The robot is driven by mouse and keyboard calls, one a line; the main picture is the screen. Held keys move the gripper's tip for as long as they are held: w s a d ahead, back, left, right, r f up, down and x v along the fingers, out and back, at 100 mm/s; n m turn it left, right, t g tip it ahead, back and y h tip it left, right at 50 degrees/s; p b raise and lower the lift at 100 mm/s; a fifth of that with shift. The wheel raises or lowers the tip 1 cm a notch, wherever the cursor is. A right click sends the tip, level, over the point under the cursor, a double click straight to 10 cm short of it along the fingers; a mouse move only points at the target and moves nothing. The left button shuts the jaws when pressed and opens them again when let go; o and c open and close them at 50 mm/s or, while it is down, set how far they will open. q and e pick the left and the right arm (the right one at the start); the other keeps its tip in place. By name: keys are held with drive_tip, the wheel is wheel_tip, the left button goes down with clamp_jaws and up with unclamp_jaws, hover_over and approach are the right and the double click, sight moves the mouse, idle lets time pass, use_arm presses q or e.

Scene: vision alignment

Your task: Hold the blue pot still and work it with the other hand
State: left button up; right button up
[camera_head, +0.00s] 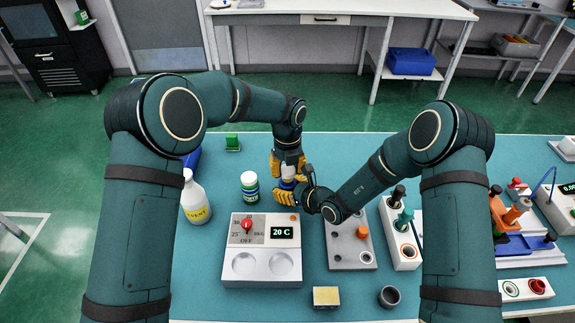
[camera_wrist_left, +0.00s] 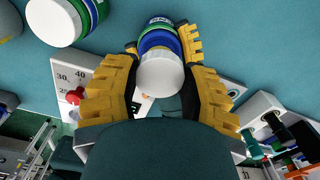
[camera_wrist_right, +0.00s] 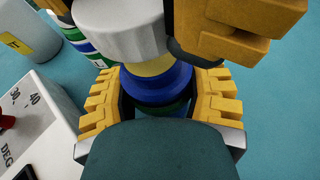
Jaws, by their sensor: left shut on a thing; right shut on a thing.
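The blue pot (camera_wrist_right: 158,88) is upright, with a white lid (camera_wrist_right: 120,30) and a yellow band below the lid. Green shows low on its body. It also shows in the head view (camera_head: 288,185), mostly hidden by both grippers. My right gripper (camera_wrist_right: 160,100) is shut around the blue body, one finger on each side. My left gripper (camera_wrist_left: 160,45) comes from above and is shut at the white lid, with a finger on each side of it. I cannot see whether the pot's base touches the table.
A green-and-white jar (camera_head: 249,187) and a white solvent bottle (camera_head: 195,200) stand left of the pot. A heater unit (camera_head: 262,268) reading 20 C is in front. A grey block (camera_head: 349,255), a white rack (camera_head: 402,258), a yellow sponge (camera_head: 326,297) and a dark cup (camera_head: 389,297) lie to the right.

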idle(0.3)
use_arm(q)
drive_tip(key=shift+f, duration=0.85)
drive_tip(key=shift+f, duration=0.6)
drive_tip(key=o, duration=0.7)
drive_tip(key=shift+c, duration=0.2)
drive_tip(key=shift+r, duration=0.1)
drive_tip(key=shift+r, duration=2.2)
